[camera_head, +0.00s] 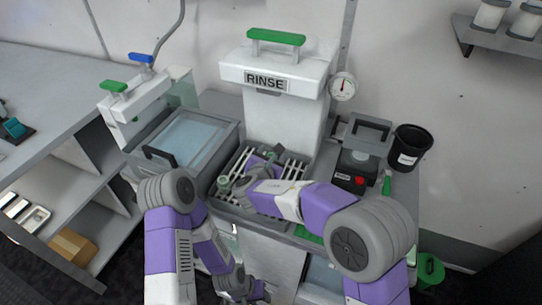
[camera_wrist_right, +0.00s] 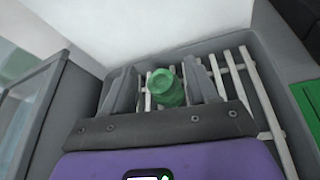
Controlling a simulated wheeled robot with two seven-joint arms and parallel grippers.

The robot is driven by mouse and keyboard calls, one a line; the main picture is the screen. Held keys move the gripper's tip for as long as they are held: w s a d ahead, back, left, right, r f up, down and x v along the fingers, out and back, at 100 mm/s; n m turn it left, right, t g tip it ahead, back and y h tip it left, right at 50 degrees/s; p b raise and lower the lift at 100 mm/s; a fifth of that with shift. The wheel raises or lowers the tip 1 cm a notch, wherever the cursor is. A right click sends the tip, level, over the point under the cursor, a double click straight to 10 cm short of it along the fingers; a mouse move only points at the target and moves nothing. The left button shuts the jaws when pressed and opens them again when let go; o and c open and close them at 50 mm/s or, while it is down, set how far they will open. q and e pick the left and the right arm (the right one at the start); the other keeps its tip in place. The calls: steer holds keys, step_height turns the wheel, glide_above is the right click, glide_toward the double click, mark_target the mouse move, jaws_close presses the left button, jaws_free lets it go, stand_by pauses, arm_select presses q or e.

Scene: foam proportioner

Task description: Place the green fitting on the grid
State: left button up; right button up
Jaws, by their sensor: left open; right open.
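The green fitting (camera_wrist_right: 166,88) stands between the two fingers of my right gripper (camera_wrist_right: 159,72) in the right wrist view, with small gaps visible beside it. The right gripper is open over the pale slatted grid (camera_wrist_right: 262,95), pointing toward the white rinse column. In the head view the grid (camera_head: 297,168) lies in a grey tray below the RINSE sign, and my right arm covers much of it. Whether the fitting touches the slats is hard to tell. My left gripper (camera_head: 238,287) is open, low at the bottom of the head view, away from the grid.
A glass-topped basin (camera_head: 190,138) stands left of the grid. The white rinse column (camera_head: 285,115) rises behind it. A grey device with a red button (camera_head: 359,170) and a black cup (camera_head: 408,147) stand at right. A shelf unit (camera_head: 60,195) is at far left.

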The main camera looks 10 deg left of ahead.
steer(key=shift+r, duration=0.15)
steer(key=shift+s+r, duration=0.2)
steer(key=p+v, duration=0.2)
steer(key=v, duration=0.9)
steer(key=shift+s, duration=0.3)
steer(key=shift+a, duration=0.1)
